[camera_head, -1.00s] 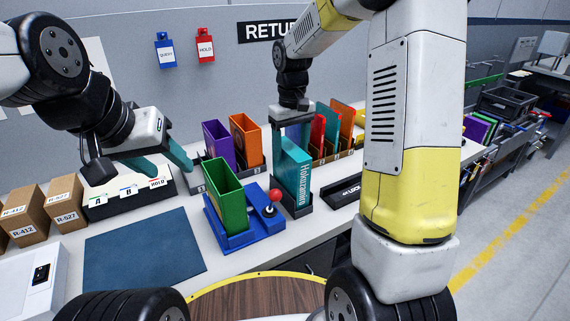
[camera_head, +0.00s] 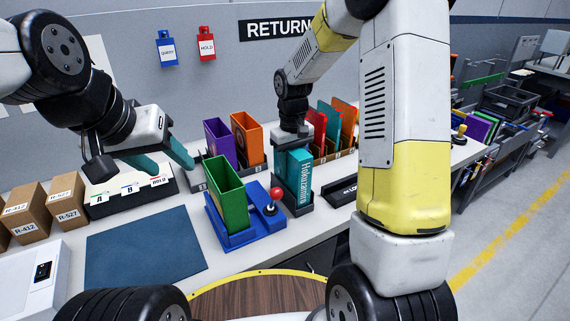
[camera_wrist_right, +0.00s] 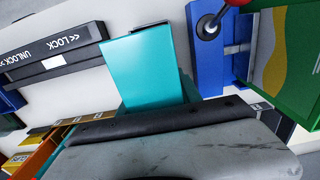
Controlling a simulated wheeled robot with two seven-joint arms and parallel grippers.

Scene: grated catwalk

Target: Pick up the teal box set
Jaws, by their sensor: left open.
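The teal box set (camera_head: 300,178) stands upright in a dark holder (camera_head: 302,207) beside the blue base in the head view. My right gripper (camera_head: 293,148) is directly over its top, pointing down, with the palm very close to it. The right wrist view shows the teal box (camera_wrist_right: 140,68) right in front of the palm. The right fingers cannot be made out clearly against the box, so their spread and contact are hidden. My left gripper (camera_head: 166,160) is open and empty, above the white file box at the left.
A green box (camera_head: 228,198) stands on a blue base (camera_head: 247,232) with a red-knobbed lever (camera_head: 276,194), close left of the teal box. Purple (camera_head: 218,146) and orange boxes (camera_head: 247,140) stand behind. A dark LOCK panel (camera_head: 341,192) lies right. A blue mat (camera_head: 143,246) is clear.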

